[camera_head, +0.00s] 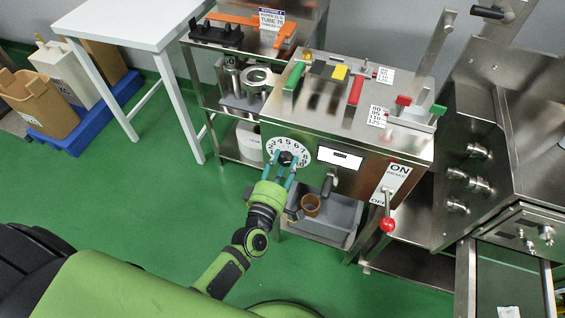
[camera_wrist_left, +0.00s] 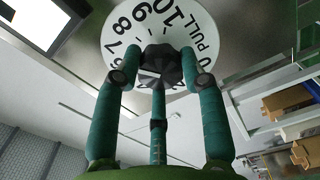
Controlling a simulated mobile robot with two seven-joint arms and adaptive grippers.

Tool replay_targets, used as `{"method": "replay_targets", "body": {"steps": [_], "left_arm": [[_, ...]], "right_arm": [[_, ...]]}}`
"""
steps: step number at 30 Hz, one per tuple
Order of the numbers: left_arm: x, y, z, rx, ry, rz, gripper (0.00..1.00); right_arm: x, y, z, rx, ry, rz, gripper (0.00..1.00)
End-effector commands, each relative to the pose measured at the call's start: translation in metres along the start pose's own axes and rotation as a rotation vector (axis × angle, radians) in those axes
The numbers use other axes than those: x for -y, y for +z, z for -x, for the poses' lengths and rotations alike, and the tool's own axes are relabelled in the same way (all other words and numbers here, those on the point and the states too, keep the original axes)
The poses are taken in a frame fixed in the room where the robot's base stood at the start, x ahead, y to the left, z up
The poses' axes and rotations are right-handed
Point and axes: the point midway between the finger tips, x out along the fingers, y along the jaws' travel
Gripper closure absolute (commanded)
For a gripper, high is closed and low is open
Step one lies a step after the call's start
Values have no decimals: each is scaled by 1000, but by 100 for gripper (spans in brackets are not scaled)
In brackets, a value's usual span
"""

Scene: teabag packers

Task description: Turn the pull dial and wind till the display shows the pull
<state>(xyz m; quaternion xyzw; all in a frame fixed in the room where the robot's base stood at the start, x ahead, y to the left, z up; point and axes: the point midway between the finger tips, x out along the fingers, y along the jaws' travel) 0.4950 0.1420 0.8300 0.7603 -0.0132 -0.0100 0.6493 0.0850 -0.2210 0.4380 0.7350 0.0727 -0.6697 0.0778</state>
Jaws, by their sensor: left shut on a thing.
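The pull dial (camera_head: 287,152) is a white numbered disc with a dark knob on the front of the steel machine. In the left wrist view the dial (camera_wrist_left: 118,37) shows the word PULL and large numbers around the black knob (camera_wrist_left: 161,62). My left gripper (camera_head: 284,167) is at the dial, its teal fingers closed around the knob; it also shows in the left wrist view (camera_wrist_left: 158,75). My right gripper is not seen.
A lever with a red ball (camera_head: 387,224) hangs below the ON/OFF plate (camera_head: 391,184). A grey bin (camera_head: 338,222) with a brown cup (camera_head: 311,205) stands under the display. Coloured handles sit on the machine top. Green floor is open at left.

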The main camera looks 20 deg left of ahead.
Motion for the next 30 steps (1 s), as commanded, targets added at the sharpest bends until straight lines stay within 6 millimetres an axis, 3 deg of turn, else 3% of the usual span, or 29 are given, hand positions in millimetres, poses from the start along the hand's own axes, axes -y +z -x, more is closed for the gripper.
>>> {"method": "replay_targets", "body": {"steps": [6,7,8,20,23,30], "left_arm": [[-4,4,-1,6,7,4,91],[-4,4,-1,6,6,4,47],[-4,4,-1,6,6,4,35],[0,1,4,2,0,2,35],[1,2,16,3,-2,3,35],[0,2,66,5,-3,2,35]], "right_arm": [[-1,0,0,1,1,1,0],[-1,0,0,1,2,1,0],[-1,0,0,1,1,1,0],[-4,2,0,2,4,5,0],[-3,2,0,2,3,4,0],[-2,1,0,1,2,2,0]]}}
